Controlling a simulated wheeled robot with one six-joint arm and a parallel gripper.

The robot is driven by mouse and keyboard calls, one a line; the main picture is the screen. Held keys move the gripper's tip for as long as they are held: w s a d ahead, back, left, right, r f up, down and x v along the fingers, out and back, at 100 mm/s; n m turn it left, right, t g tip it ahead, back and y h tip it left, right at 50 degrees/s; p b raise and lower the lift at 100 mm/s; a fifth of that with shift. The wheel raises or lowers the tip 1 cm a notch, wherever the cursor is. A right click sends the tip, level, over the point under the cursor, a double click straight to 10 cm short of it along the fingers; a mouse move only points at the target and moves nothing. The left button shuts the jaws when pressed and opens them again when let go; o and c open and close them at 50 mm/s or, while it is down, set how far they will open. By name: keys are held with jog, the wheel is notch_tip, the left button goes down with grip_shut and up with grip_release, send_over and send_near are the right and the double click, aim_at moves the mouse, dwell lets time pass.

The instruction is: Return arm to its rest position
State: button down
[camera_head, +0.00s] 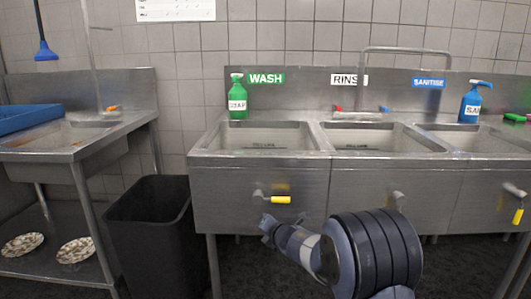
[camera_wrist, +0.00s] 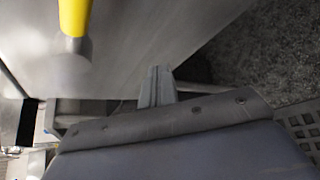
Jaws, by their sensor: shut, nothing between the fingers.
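My gripper (camera_head: 268,231) is low in front of the steel sink unit, at the end of my arm, which reaches in from the bottom right in the head view. It is shut with nothing in it. It points left, just below a yellow-handled drain valve (camera_head: 281,200) on the sink front. In the wrist view my gripper (camera_wrist: 157,86) shows as a narrow metal piece beyond its grey body. The yellow handle also shows at the top left there (camera_wrist: 74,17). Whether my gripper touches the sink front cannot be told.
The sink unit (camera_head: 225,190) has wash, rinse and sanitise basins. A green soap bottle (camera_head: 238,104) and blue sanitiser bottle (camera_head: 471,103) stand on it. A black bin (camera_head: 150,235) stands left of it. A steel side table (camera_head: 75,148) bears a blue tray (camera_head: 25,117).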

jog(key=shift+w+a+r+m+t+y+b, duration=0.15)
jog(key=shift+a+m+t+y+b, duration=0.25)
jog(key=shift+m, duration=0.5)
jog(key=shift+w+a+r+m+t+y+b, duration=0.15)
jog(key=shift+a+m+t+y, duration=0.15)
jog(key=shift+m+t+y, duration=0.35)
jog(key=shift+m, duration=0.25)
jog(key=shift+g, duration=0.25)
